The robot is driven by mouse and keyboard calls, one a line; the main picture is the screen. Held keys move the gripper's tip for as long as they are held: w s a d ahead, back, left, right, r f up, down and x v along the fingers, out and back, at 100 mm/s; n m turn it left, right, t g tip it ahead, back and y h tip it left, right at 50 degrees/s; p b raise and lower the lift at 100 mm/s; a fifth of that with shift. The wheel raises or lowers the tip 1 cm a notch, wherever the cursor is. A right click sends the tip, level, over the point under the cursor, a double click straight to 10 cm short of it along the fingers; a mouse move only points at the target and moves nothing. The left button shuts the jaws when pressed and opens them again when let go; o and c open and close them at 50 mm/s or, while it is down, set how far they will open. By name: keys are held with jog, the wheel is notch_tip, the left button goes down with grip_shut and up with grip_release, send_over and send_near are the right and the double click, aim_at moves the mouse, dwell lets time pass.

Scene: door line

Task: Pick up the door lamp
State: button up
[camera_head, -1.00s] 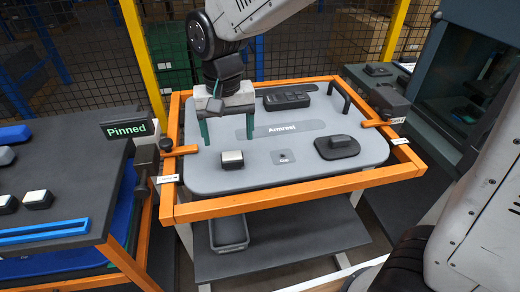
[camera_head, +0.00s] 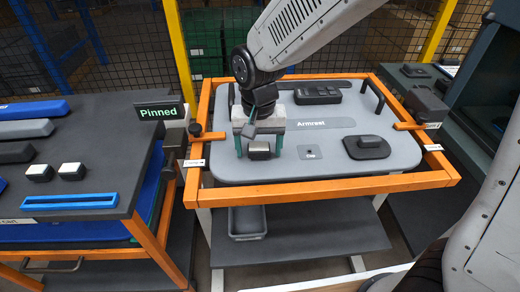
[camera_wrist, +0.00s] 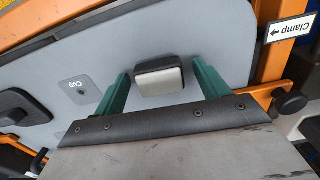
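The door lamp, a small black block with a cream face (camera_head: 259,148), lies on the grey door panel (camera_head: 225,172) near its front left. It also shows in the wrist view (camera_wrist: 160,80). My gripper (camera_head: 259,157) is open over it and points down, with its green fingers on either side. In the wrist view my gripper (camera_wrist: 161,68) shows a small gap between each finger and the lamp.
An orange frame (camera_head: 330,188) with clamps surrounds the panel. A black handle part (camera_head: 366,146) and a switch block (camera_head: 318,95) lie on it. Two similar cream-topped blocks (camera_head: 71,171) sit on the left table (camera_head: 125,172). A grey bin (camera_head: 247,222) stands on the shelf below.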

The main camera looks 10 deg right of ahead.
aim_at(260, 148)
jog(key=c, duration=1)
jog(key=shift+r, duration=0.1)
jog(key=shift+r, duration=0.5)
jog(key=r, duration=0.1)
jog(key=s+r, duration=0.1)
jog(key=shift+d+r, duration=0.15)
jog(key=shift+r, duration=0.15)
jog(key=s+d, duration=0.1)
jog(key=s, duration=0.3)
jog(key=s+d+r, duration=0.1)
jog(key=s, duration=0.4)
jog(key=s+d, duration=0.2)
jog(key=s, duration=0.3)
jog(key=shift+s+d+r, duration=0.1)
jog(key=shift+s+r, duration=0.05)
jog(key=shift+s, duration=0.05)
